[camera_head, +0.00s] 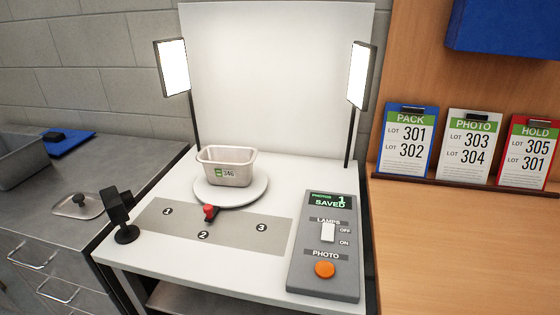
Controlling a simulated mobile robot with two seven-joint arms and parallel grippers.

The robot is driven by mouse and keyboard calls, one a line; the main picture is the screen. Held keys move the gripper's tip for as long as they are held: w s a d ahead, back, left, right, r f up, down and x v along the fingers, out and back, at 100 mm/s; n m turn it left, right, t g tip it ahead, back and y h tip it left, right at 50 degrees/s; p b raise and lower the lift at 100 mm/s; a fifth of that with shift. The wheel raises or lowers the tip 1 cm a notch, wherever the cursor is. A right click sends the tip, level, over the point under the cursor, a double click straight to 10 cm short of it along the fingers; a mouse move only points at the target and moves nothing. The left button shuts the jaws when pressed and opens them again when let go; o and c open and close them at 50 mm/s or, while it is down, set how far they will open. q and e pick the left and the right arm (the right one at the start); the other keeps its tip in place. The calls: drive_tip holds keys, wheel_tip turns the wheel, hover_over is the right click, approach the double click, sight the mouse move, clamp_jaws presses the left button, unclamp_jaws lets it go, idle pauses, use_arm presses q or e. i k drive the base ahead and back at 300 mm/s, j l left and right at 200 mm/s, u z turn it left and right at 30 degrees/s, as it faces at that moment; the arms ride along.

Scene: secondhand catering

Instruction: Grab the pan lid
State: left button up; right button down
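A metal pan lid (78,205) with a dark knob lies on the steel counter at the left, close to the counter's right edge. A metal pan (227,167) with a green and white label reading 346 stands upright on a round white turntable (231,190). The turntable has a red knob (209,212) at its front. Neither of my grippers shows in the head view.
A black stand-mounted device (119,212) stands just right of the lid. A grey control box (325,247) reads "1 SAVED". Two lamp panels (172,66) flank the white backdrop. A grey tray (18,160) and blue item (68,142) sit behind the lid.

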sight(82, 205)
drive_tip(key=u, duration=1.25)
